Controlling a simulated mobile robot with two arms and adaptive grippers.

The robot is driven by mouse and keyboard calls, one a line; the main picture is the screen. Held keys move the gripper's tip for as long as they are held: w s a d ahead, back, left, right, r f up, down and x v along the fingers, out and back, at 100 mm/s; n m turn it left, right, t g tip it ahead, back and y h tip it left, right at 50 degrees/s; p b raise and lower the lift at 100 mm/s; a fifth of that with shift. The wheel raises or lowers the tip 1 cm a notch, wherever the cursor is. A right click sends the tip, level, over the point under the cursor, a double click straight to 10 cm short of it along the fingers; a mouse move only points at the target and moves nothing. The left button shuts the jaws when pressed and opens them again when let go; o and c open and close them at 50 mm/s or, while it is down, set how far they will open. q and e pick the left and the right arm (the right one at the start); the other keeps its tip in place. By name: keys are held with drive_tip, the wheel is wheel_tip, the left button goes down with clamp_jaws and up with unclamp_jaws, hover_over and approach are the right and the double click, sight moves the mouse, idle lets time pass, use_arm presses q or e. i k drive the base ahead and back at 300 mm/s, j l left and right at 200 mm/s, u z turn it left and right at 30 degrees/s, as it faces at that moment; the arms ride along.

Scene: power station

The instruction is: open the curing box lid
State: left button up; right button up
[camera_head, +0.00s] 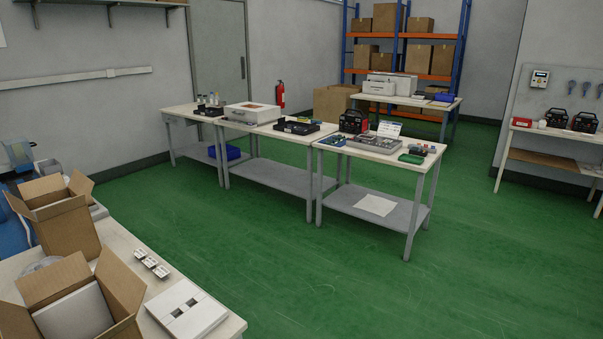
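A low white box (252,113) with a reddish window in its top sits on the middle one of three joined workbenches, across the room. It looks like the curing box, and its lid appears shut. It is small in the view, so any handle or latch cannot be made out. Neither of my grippers is in view.
Dark trays stand on the bench beside the box, and a black device (353,121) stands on the right bench (397,157). The green floor (300,270) between is clear. A fire extinguisher (280,94) stands behind.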

sight(249, 112)
drive_tip(key=i+l+z, duration=0.15)
drive_tip(key=i+z, duration=0.3)
drive_tip(key=i, duration=0.5)
drive_tip(key=i+j+z, duration=0.2)
drive_tip(key=i+z, duration=0.25)
drive_tip(key=i, duration=0.45)
drive_tip(key=i+j+u, duration=0.15)
drive_tip(key=i+u, duration=0.65)
drive_tip(key=i+l+u, duration=0.15)
drive_tip(key=i+u, duration=0.25)
drive_tip(key=i+l+u, duration=0.25)
drive_tip(key=i+u, duration=0.2)
drive_tip(key=i+j+u, duration=0.25)
drive_tip(key=i+u, duration=0.15)
drive_tip(key=i, duration=0.25)
drive_tip(key=i+u, duration=0.35)
drive_tip(key=i, duration=0.25)
drive_tip(key=i+j+z, duration=1.2)
drive_tip(key=j, duration=0.2)
drive_tip(key=i+j+z, duration=0.1)
drive_tip(key=j+z, duration=0.2)
drive_tip(key=j, duration=0.15)
drive_tip(key=j+z, duration=0.1)
drive_tip(key=j, duration=1.25)
